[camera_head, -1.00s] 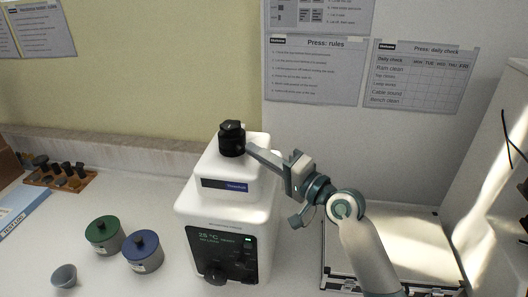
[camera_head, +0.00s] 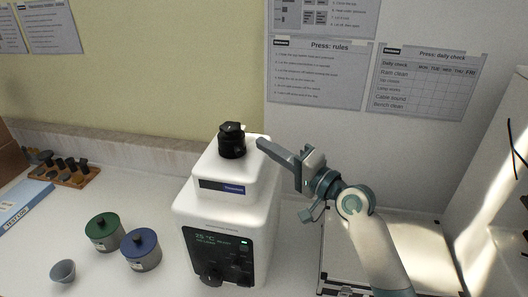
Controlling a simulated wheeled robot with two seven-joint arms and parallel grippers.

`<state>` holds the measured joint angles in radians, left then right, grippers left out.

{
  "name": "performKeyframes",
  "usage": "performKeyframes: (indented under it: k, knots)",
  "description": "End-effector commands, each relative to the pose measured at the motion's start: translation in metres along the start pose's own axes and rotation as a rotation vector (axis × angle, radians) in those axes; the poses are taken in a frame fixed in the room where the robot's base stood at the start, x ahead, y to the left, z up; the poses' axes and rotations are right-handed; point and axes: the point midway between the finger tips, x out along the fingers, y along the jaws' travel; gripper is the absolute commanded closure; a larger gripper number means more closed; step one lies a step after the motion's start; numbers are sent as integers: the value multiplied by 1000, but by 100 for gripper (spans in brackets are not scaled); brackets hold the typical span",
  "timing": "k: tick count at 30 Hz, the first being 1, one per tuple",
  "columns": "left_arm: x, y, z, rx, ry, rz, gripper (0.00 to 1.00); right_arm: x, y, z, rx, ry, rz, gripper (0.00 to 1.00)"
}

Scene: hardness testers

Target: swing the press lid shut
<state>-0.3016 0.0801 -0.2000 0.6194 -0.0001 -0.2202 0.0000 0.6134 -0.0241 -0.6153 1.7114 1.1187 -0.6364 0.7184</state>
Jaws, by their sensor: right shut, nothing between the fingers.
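The white press (camera_head: 208,214) stands on the bench in the middle. Its upper white part, which looks like the lid (camera_head: 222,173), sits down on the body with no gap that I can see. A black knob (camera_head: 232,140) tops it. My right gripper (camera_head: 263,146) is shut and empty, just right of the knob and apart from it, near the lid's upper right edge. My left gripper is not in view.
Green-lidded (camera_head: 103,231) and blue-lidded (camera_head: 140,249) pots and a small grey bowl (camera_head: 63,271) stand left of the press. A wooden rack (camera_head: 72,176) is farther left. A shallow framed tray (camera_head: 438,262) lies under my right arm.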

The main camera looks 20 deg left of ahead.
Motion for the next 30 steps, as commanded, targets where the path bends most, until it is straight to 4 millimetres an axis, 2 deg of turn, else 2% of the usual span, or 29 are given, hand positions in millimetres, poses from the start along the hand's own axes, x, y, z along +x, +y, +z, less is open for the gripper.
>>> performKeyframes:
  k: [7,19,30]
  knots:
    - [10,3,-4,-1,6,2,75,-20,-1,17,-1,2,1,100]
    - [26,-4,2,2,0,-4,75,-62,-11,55,-2,4,2,100]
    - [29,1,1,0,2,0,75,-74,-16,65,-2,4,3,100]
